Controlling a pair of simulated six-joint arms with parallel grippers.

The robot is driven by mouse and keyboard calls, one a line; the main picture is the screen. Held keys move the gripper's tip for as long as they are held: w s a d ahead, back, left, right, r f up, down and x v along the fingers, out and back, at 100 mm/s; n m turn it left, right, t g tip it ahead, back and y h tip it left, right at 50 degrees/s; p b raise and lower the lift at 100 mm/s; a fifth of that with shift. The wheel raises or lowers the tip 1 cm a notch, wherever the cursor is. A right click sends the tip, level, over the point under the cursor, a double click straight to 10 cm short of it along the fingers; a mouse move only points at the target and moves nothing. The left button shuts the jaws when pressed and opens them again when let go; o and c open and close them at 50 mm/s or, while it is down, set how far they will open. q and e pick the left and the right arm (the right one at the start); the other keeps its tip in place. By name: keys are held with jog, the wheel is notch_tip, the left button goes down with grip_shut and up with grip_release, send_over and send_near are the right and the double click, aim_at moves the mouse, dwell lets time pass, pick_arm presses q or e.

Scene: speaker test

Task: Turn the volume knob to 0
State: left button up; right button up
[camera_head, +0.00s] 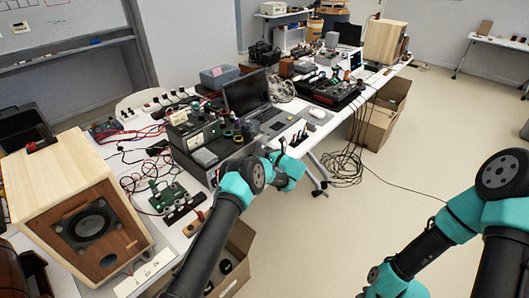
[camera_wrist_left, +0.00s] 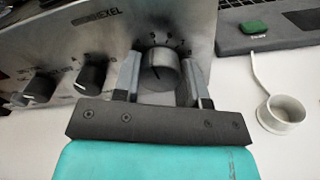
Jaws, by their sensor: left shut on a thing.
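The volume knob (camera_wrist_left: 161,72) is a dark round knob with a silver-grey face on a metal amplifier front (camera_wrist_left: 110,38). Printed numbers, about 5 to 8, arc above it; its pointer setting is too unclear to read. My left gripper (camera_wrist_left: 161,84) is shut on the knob, one finger on each side. In the head view the left gripper (camera_head: 283,160) is at the front of the amplifier (camera_head: 226,160), and the knob is hidden there.
Two smaller black knobs (camera_wrist_left: 92,73) sit left of the volume knob. A laptop (camera_head: 254,98) is beyond the amplifier. A wooden speaker (camera_head: 60,175) stands at the left on the crowded table. A white ring-shaped item (camera_wrist_left: 281,114) is right of the gripper. Floor at the right is open.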

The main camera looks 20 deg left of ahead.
pick_arm(q)
jog(key=n, duration=1.4)
jog(key=shift+w+n, duration=0.1)
jog(key=shift+n, duration=0.3)
jog(key=n, duration=0.5)
jog(key=shift+r, duration=0.1)
jog(key=n, duration=0.5)
jog(key=shift+n, duration=0.4)
jog(key=o, duration=0.9)
jog(key=shift+o, duration=0.2)
